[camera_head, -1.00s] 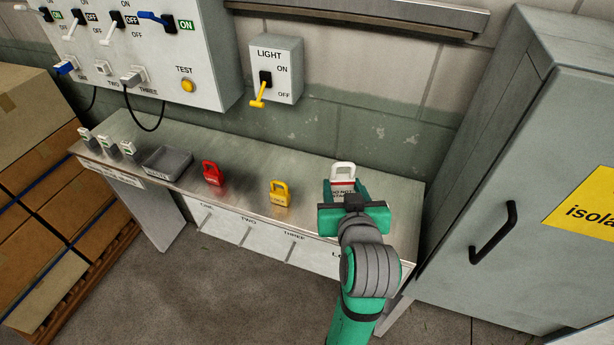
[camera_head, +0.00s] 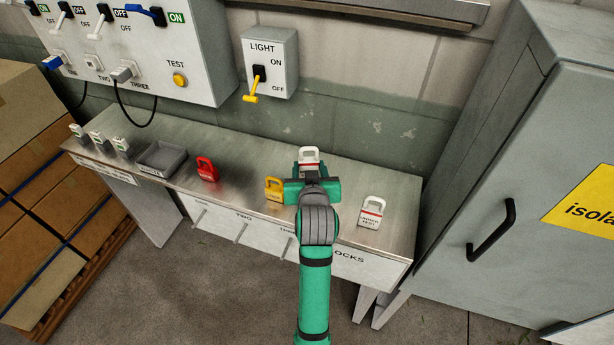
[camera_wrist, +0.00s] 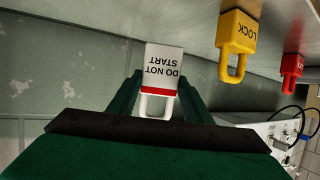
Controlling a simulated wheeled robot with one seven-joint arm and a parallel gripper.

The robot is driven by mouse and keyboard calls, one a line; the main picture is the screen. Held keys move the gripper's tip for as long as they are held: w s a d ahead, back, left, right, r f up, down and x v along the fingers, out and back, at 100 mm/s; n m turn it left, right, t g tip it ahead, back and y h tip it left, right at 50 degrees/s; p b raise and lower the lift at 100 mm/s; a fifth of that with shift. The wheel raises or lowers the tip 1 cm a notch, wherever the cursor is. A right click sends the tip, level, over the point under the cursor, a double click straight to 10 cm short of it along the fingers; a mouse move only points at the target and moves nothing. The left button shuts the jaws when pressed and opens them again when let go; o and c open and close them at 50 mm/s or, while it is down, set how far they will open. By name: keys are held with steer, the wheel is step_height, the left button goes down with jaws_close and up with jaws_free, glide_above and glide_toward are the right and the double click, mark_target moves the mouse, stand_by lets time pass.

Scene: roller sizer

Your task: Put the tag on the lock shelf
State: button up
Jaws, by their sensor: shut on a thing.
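My gripper (camera_head: 311,180) is shut on a white tag (camera_head: 309,157) with a red stripe and a white loop. In the wrist view the tag (camera_wrist: 164,62) reads "DO NOT START", appears upside down, and sits between the green fingers (camera_wrist: 160,95). In the head view it is over the lock shelf (camera_head: 345,180), just right of the yellow lock (camera_head: 273,190); my gripper hides its lower part. I cannot tell whether it touches the shelf. A second white tag (camera_head: 371,213), reading "UNDER TEST", stands at the shelf's right end.
A red lock (camera_head: 207,170) and a grey tray (camera_head: 167,158) stand further left on the shelf, with several small white items at its left end. A light switch box (camera_head: 270,60) hangs on the wall above. A grey cabinet (camera_head: 500,180) bounds the right.

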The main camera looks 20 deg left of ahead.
steer(key=shift+w+a+f, duration=0.15)
steer(key=shift+f, duration=0.6)
steer(key=shift+w+a+f, duration=0.1)
steer(key=shift+a+f, duration=0.05)
steer(key=shift+f, duration=0.6)
steer(key=shift+w+a+f, duration=0.15)
steer(key=shift+f, duration=0.6)
steer(key=shift+f, duration=0.1)
steer(key=o, duration=1.1)
steer(key=v, duration=1.2)
